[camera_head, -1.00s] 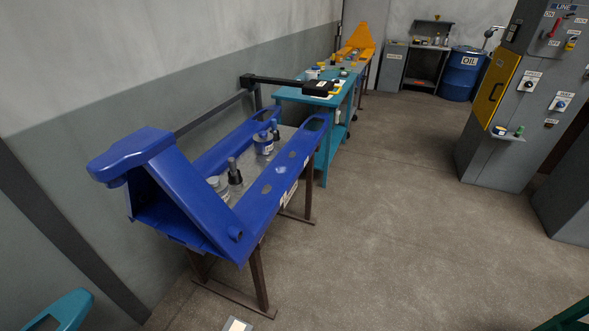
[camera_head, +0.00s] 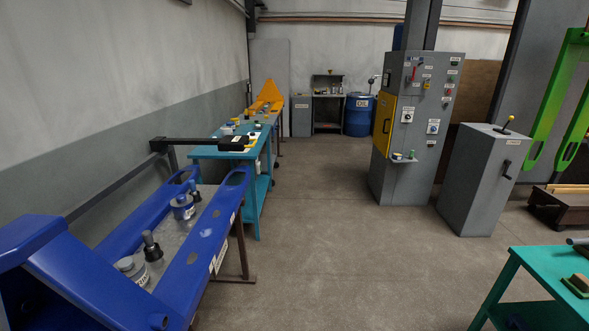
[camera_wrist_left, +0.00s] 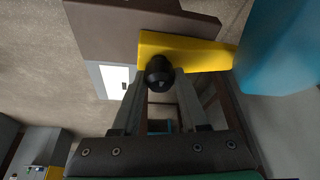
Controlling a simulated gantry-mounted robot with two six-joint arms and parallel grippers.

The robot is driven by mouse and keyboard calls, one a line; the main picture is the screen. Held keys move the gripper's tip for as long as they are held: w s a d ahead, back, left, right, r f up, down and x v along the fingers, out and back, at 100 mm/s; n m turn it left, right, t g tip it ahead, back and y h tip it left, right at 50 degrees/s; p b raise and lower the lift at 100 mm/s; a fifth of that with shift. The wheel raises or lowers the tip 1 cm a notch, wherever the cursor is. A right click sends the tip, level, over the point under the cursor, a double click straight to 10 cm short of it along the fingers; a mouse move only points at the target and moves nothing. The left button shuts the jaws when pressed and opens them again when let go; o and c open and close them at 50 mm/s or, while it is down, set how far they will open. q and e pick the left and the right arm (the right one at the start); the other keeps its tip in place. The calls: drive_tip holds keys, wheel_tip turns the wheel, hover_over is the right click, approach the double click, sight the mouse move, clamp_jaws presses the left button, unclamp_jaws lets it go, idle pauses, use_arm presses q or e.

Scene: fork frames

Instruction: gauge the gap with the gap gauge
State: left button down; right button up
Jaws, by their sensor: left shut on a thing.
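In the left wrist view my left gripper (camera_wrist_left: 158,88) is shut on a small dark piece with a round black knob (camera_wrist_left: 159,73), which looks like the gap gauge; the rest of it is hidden. A yellow bar (camera_wrist_left: 205,55) lies behind the knob, beside a brown plate (camera_wrist_left: 105,32); I cannot tell whether they touch the held piece. In the head view a blue fork frame (camera_head: 105,272) stands at the lower left, with grey and black pieces (camera_head: 152,248) and a blue-and-white pot (camera_head: 183,207) on it.
A teal bench (camera_head: 205,152) stands beyond the blue frame along the left wall. A grey control cabinet (camera_head: 417,150) and a grey box with a lever (camera_head: 482,180) stand right of centre. A teal table (camera_head: 550,262) is at the lower right. The middle floor (camera_head: 320,250) is clear.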

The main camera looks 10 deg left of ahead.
use_arm(q)
drive_tip(key=shift+a, duration=0.1)
drive_tip(key=shift+s+a+f+b, duration=0.15)
drive_tip(key=shift+a+b, duration=0.4)
drive_tip(key=shift+a, duration=0.85)
drive_tip(key=shift+c, duration=1.8)
unclamp_jaws()
drive_tip(key=shift+r, duration=0.2)
drive_tip(key=p+v, duration=1)
drive_tip(key=v, duration=0.1)
drive_tip(key=shift+s+r+p, duration=0.2)
drive_tip(key=shift+s+p, duration=0.05)
drive_tip(key=shift+p, duration=0.05)
drive_tip(key=shift+d, duration=0.1)
